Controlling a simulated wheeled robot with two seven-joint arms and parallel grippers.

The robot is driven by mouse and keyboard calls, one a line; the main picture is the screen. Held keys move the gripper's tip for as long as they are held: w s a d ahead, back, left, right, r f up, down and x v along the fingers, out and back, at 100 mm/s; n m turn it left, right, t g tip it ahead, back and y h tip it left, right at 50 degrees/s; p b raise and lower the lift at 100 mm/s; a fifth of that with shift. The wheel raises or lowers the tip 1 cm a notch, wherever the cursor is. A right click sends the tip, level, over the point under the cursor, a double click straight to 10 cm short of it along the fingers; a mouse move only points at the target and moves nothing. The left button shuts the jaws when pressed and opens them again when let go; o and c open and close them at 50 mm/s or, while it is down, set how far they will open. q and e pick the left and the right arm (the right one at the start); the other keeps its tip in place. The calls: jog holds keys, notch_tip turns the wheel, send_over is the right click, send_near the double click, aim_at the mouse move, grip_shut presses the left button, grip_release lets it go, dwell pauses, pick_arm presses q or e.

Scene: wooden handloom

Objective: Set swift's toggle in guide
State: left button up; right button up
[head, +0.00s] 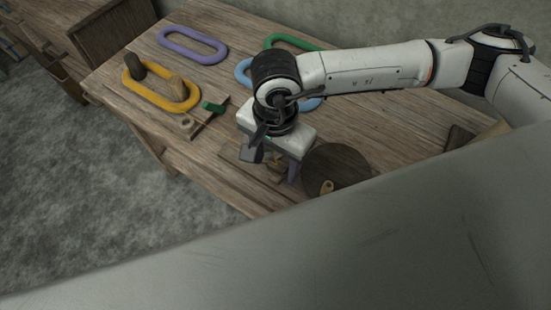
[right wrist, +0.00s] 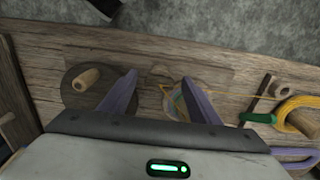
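My right gripper (head: 275,172) is over the near edge of the wooden table, pointing down. In the right wrist view, its two purple fingers (right wrist: 160,88) stand wide apart with nothing clamped between them. A dark round wooden disc (head: 345,160) with a pale wooden peg (head: 326,187) lies to its right; the disc (right wrist: 72,98) and peg (right wrist: 87,79) show left of the fingers in the wrist view. A small wooden piece with coloured thread (right wrist: 174,104) lies beside the right-hand finger, partly hidden by it. I cannot tell which piece is the toggle or guide. My left gripper is out of view.
A yellow skein (head: 148,93) loops around wooden pegs, with a green piece (head: 213,107) beside it. Purple (head: 192,32), green (head: 292,40) and blue (head: 242,71) rings lie farther back on the table (head: 125,62). A large grey shape hides the lower head view.

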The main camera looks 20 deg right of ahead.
notch_tip(320, 180, up, 10)
jog(key=shift+r+b, duration=0.2)
jog(key=shift+b, duration=0.15)
dwell(0.4)
